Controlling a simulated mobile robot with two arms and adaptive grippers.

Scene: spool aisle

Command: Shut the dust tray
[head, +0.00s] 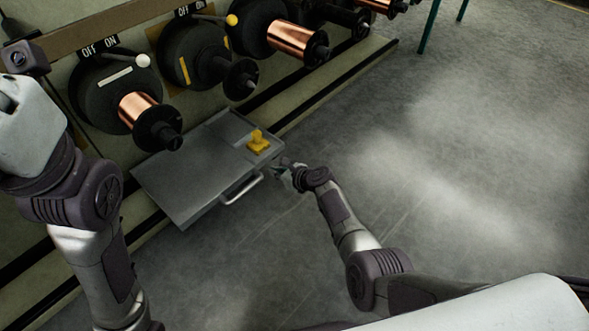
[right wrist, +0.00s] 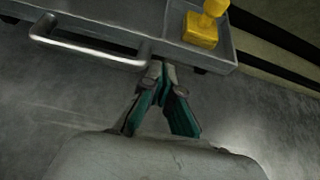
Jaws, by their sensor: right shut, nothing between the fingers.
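The dust tray (head: 185,175) is a flat grey metal drawer that sticks out from the base of the machine, so it stands open. A bar handle (head: 242,188) runs along its front edge. My right gripper (head: 280,167) is shut and empty, close to the tray's front edge, to the right of the handle. In the right wrist view the shut fingertips (right wrist: 162,68) are just at the tray's front wall (right wrist: 190,56), beside the handle's end (right wrist: 90,47); I cannot tell whether they touch. My left arm comes in at the left, but its gripper is not in view.
A yellow object (head: 258,142) sits in the tray's right compartment; it also shows in the right wrist view (right wrist: 203,27). Copper spools (head: 140,110) and lever switches with OFF/ON plates hang above the tray. The floor (head: 450,160) at the right is clear.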

